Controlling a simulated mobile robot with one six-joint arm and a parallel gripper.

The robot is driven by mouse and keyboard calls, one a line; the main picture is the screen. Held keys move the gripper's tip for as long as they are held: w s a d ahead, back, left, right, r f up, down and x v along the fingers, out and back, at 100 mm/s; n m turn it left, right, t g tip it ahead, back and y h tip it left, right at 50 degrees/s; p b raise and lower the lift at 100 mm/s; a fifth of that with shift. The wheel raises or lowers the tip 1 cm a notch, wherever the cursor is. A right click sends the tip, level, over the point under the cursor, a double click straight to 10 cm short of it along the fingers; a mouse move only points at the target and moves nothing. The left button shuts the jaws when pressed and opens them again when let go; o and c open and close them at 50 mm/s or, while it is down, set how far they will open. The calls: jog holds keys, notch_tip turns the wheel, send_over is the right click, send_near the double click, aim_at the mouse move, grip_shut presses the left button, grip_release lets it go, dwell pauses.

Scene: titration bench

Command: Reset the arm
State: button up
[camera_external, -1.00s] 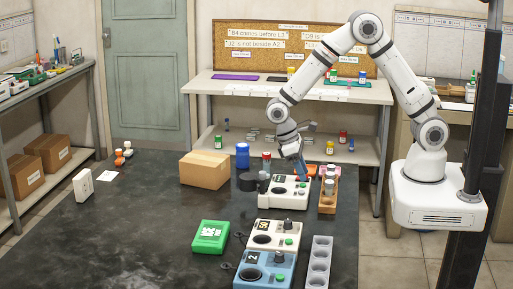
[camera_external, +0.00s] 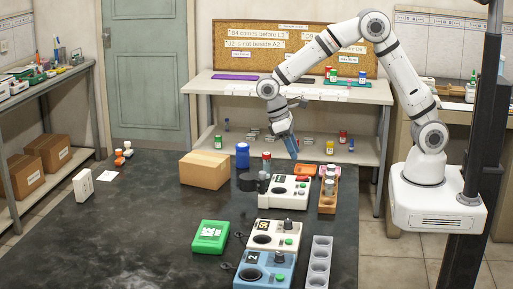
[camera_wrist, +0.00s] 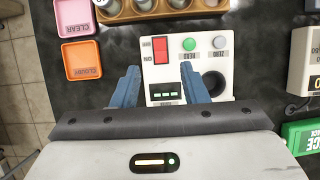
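My gripper (camera_external: 291,147) is raised above the white meter (camera_external: 283,191) at the back of the dark bench. In the wrist view my gripper (camera_wrist: 159,73) has its two blue fingers spread apart with nothing between them. Below them is the white meter (camera_wrist: 222,66), with a red switch, a green button, a grey button, a small display and a dark round well. The arm is bent, with its elbow high and its forearm reaching left and down.
A wooden rack (camera_external: 327,207) with vials stands right of the meter. An orange tray (camera_wrist: 83,59) and pink tray (camera_wrist: 75,17) lie nearby. A cardboard box (camera_external: 204,170), green device (camera_external: 210,237), blue device (camera_external: 263,271) and grey cup strip (camera_external: 319,263) are on the bench. The left-front bench is clear.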

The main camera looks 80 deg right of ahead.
jog(key=s+d+r+t, duration=0.4)
jog(key=s+r, duration=0.1)
jog(key=s, duration=0.5)
jog(key=s+d+r+t, duration=0.3)
jog(key=s+r, duration=0.3)
jog(key=s, duration=0.4)
jog(key=shift+s+d+t, duration=0.15)
jog(key=shift+d+t, duration=0.25)
jog(key=shift+d, duration=0.2)
